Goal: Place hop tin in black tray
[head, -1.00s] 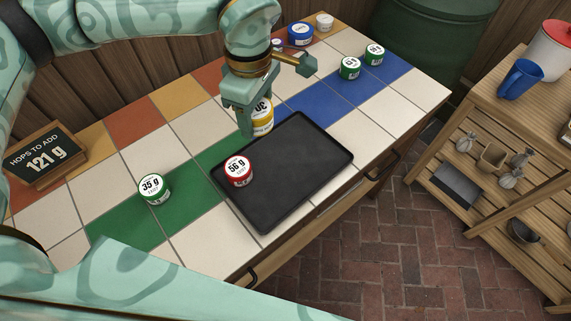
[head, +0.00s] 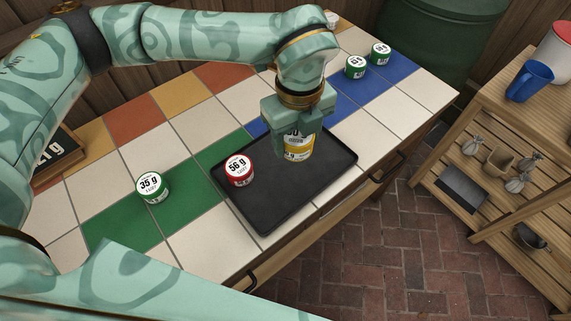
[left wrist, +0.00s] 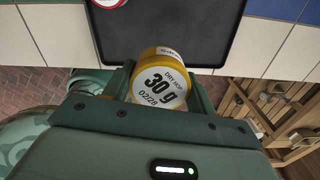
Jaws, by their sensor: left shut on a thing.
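The black tray (head: 270,208) lies on the tiled counter. A red-banded tin marked 56 g (head: 239,170) stands in its left part. My left gripper (head: 296,150) is shut on a yellow-banded hop tin (head: 299,148) over the right part of the tray. In the left wrist view this tin (left wrist: 160,85) reads 30 g and sits between the fingers, with the tray (left wrist: 170,30) beyond it. I cannot tell whether the tin touches the tray floor. My right gripper is not in view.
A green tin marked 35 g (head: 152,187) stands left of the tray. Two more green tins (head: 355,67) (head: 380,54) stand on blue tiles behind it. A sign (head: 55,158) is partly hidden by my arm. A wooden shelf (head: 500,180) stands at right.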

